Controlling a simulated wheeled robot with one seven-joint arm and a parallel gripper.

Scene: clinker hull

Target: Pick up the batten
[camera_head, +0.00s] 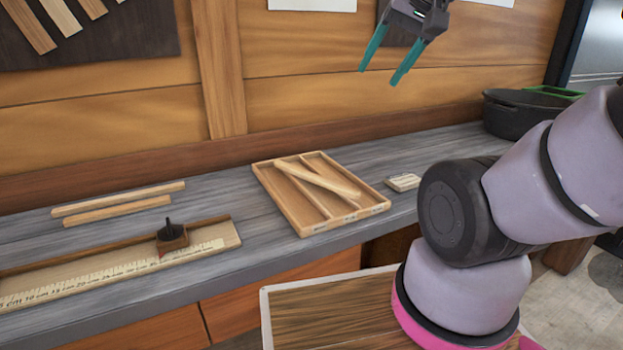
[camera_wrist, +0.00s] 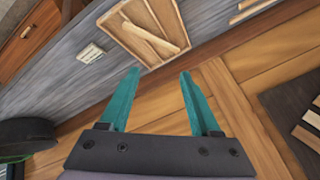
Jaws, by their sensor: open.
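A pale wooden batten (camera_head: 318,180) lies aslant across the dividers of a shallow wooden tray (camera_head: 345,219) on the grey bench. It also shows in the wrist view (camera_wrist: 149,39), inside the tray there. Two more pale strips, a rear one (camera_head: 120,198) and a front one (camera_head: 117,211), lie side by side on the bench at the left; I cannot tell which strip the task means. My gripper (camera_head: 377,77) is open and empty, high above the bench in front of the wall. Its teal fingers (camera_wrist: 159,72) are apart in the wrist view.
A long measuring board (camera_head: 110,274) with a small dark-knobbed block (camera_head: 172,238) lies at the front left. A small pale block (camera_head: 403,182) sits right of the tray. A black pot (camera_head: 520,117) stands at the back right. The bench between strips and tray is clear.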

